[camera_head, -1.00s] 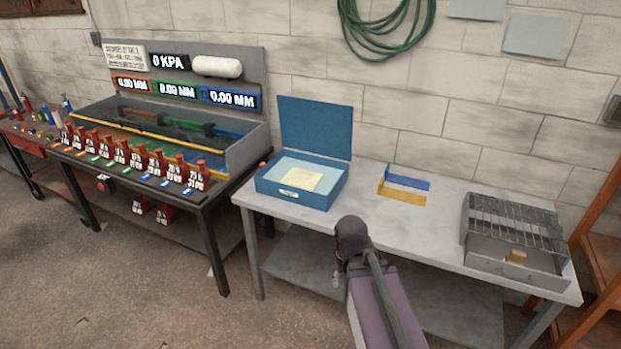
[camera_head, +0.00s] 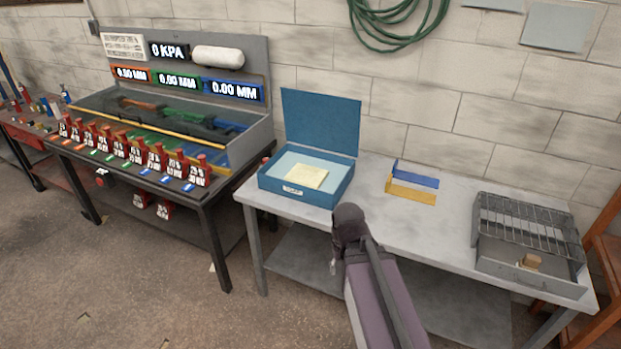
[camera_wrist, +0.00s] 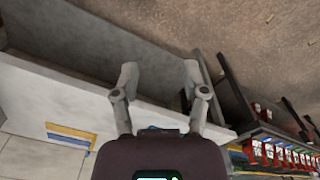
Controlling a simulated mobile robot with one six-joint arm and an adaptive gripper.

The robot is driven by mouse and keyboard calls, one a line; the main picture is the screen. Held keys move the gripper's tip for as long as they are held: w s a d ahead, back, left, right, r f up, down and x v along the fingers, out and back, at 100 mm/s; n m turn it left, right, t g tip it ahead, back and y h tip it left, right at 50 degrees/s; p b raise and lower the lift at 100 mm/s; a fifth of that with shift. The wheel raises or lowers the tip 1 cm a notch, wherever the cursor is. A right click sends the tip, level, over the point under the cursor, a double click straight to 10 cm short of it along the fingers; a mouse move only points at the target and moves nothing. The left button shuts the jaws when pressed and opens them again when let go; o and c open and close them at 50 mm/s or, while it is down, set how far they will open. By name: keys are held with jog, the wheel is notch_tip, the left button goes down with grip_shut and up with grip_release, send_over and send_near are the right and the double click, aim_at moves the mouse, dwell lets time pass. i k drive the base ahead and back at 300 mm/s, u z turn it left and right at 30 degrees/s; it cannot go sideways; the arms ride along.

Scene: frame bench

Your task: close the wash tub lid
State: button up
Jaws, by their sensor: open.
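The blue tub (camera_head: 300,194) stands on the left part of the light grey table, and I take it as the wash tub. Its flat blue lid (camera_head: 321,124) stands raised at the back edge, so the tub is open. A pale yellow sheet (camera_head: 308,176) lies inside. My gripper (camera_wrist: 160,74) shows in the wrist view with its two fingers spread apart and nothing between them. In the head view my arm is in front of the table, right of the tub and apart from it; the fingers are mostly hidden there.
A blue and yellow holder (camera_head: 412,188) stands mid-table. A grey tray with a wire rack (camera_head: 520,222) is at the right end. A bench with red tagged items (camera_head: 150,158) stands left. The tabletop (camera_head: 395,232) between is clear. A block wall rises behind.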

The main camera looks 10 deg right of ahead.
aim_at(321, 122)
jog(key=u, duration=0.05)
jog(key=k, duration=0.65)
jog(key=z, duration=0.55)
jog(key=i, duration=1.75)
jog(key=u, duration=0.6)
